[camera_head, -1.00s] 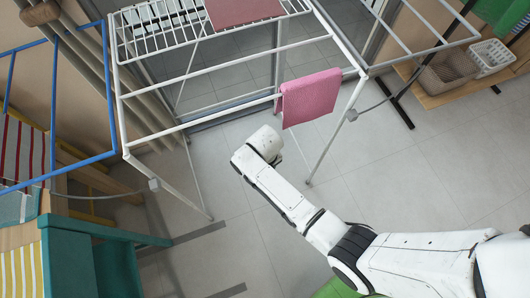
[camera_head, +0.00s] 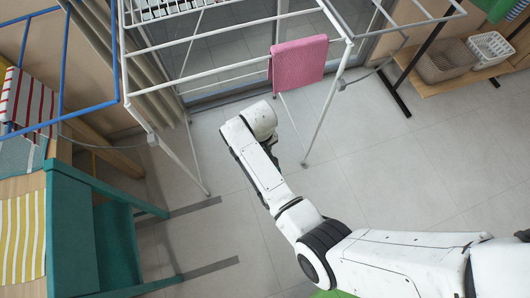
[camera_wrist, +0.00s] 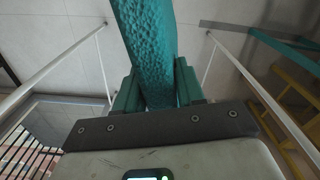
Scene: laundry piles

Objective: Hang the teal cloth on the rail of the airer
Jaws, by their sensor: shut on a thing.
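The teal cloth (camera_wrist: 150,45) shows in the wrist view, hanging as a long strip from between the two teal fingers of my gripper (camera_wrist: 158,88), which are closed on it. In the head view my gripper and the cloth are hidden behind the white end of my arm. The white airer (camera_head: 205,73) stands in front of the arm's end, with its front rail running across the picture. A pink cloth (camera_head: 298,63) hangs over that rail near its right end. White airer bars (camera_wrist: 102,68) also flank the cloth in the wrist view.
A wooden shelf (camera_head: 460,85) holds a beige basket (camera_head: 445,62) and a white basket (camera_head: 490,50). Grey floor (camera_head: 410,165) is clear at the right.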

